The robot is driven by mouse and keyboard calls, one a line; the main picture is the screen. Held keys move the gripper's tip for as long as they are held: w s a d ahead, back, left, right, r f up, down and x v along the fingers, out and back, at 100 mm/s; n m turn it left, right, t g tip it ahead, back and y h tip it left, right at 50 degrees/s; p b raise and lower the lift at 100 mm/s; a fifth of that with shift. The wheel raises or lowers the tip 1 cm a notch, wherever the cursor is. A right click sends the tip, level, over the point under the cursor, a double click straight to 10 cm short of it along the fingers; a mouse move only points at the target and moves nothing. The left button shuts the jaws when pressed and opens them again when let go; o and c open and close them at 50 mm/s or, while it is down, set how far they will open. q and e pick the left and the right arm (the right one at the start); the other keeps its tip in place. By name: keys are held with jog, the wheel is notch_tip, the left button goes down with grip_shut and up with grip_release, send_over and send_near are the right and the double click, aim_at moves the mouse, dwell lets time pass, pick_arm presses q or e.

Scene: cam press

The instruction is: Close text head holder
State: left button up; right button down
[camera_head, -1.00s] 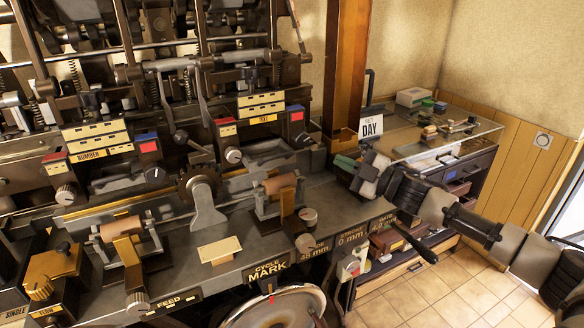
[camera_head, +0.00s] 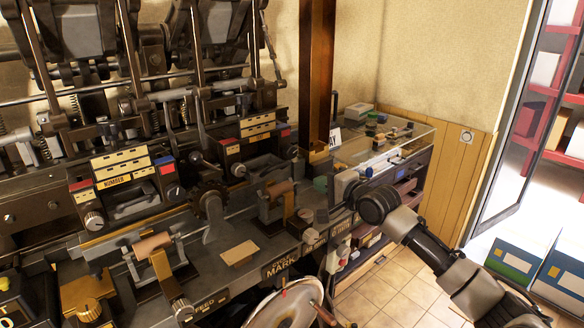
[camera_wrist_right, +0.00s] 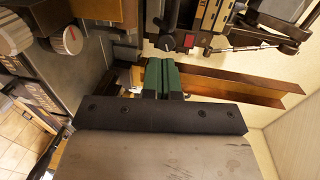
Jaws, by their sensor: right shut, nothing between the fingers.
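The text head (camera_head: 256,138), with stacked cream plates and red and blue blocks, sits on the right of the press in the head view. I cannot tell whether its holder is open or closed. My right gripper (camera_head: 320,184) is to the right of it, beside the foot of the brown post and apart from the head. In the right wrist view its green fingers (camera_wrist_right: 161,77) are together and empty. The text head's plates (camera_wrist_right: 207,20) show at the top of that view, beyond the fingers. My left gripper is not in view.
The number head (camera_head: 125,175) stands left of the text head. The brown post (camera_head: 318,80) rises right of the press. A glass-topped cabinet (camera_head: 415,132) stands behind my right arm. A handwheel (camera_head: 285,310) is below the press edge. Tiled floor (camera_head: 375,290) lies at the right.

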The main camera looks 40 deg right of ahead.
aim_at(286, 166)
jog(key=w+p, duration=0.1)
jog(key=w, duration=0.2)
jog(key=w+a, duration=0.1)
jog(key=w, duration=0.2)
jog(key=w+p, duration=0.1)
jog(key=w, duration=0.3)
jog(key=shift+w+a+p, duration=0.1)
jog(key=shift+a+p, duration=0.15)
jog(key=shift+p, duration=0.05)
jog(key=shift+w+a, duration=0.1)
jog(key=shift+w, duration=0.1)
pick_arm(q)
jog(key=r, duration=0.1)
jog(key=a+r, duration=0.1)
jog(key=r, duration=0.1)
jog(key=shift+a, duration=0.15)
